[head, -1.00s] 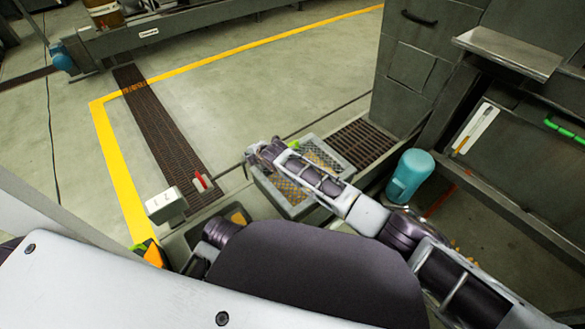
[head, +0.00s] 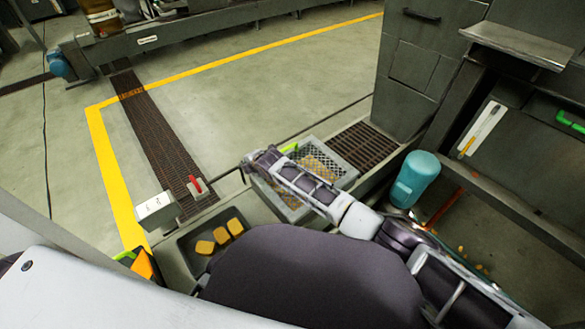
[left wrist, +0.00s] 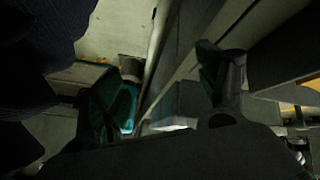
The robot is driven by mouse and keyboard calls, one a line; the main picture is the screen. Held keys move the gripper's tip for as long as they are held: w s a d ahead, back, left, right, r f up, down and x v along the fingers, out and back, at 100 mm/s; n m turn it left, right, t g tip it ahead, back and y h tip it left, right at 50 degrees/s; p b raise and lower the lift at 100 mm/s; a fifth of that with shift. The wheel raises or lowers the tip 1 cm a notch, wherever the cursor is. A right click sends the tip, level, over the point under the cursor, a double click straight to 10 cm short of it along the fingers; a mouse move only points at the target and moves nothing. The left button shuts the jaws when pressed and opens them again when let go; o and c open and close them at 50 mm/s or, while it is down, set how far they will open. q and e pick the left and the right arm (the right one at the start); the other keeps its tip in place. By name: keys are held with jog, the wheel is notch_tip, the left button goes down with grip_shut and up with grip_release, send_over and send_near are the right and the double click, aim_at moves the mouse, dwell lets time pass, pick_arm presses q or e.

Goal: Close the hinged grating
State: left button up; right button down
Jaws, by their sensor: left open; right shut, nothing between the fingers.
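The grating (head: 320,158) is a light grey frame with metal mesh, right of centre in the head view. Yellow-orange material shows through the mesh, and a green handle (head: 290,147) sits at its far edge. My right forearm crosses it and hides its middle; I cannot tell how far it is tilted. My right gripper (head: 248,162) is shut and empty at the grating's left edge; contact is unclear. My left gripper (left wrist: 170,92) shows only in the dark left wrist view, its fingers apart with nothing between them.
A dark tray (head: 188,262) with yellow pieces (head: 220,233) lies left of my body. A white box (head: 155,209) and a red lever (head: 197,185) stand beyond it. A teal motor (head: 414,178) and grey cabinets are at right.

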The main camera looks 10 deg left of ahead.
jog(key=shift+r, duration=0.15)
dwell(0.5)
jog(key=shift+r+p, duration=0.25)
jog(key=shift+p, duration=0.15)
jog(key=shift+r+p, duration=0.4)
jog(key=shift+p, duration=0.05)
jog(key=shift+r+p, duration=0.35)
jog(key=shift+p, duration=0.05)
jog(key=shift+r+p, duration=0.95)
jog(key=shift+p, duration=0.1)
pick_arm(q)
jog(key=a+r+m+g+y+p, duration=0.1)
jog(key=a+r+g+y+p, duration=0.1)
jog(key=r, duration=1.2)
jog(key=shift+s+a+g+p, duration=0.45)
jog(key=shift+a+p, duration=0.25)
jog(key=shift+a, duration=0.35)
pick_arm(e)
notch_tip(320, 180, up, 10)
pick_arm(q)
jog(key=shift+s, duration=0.15)
pick_arm(e)
jog(key=shift+s+f, duration=0.15)
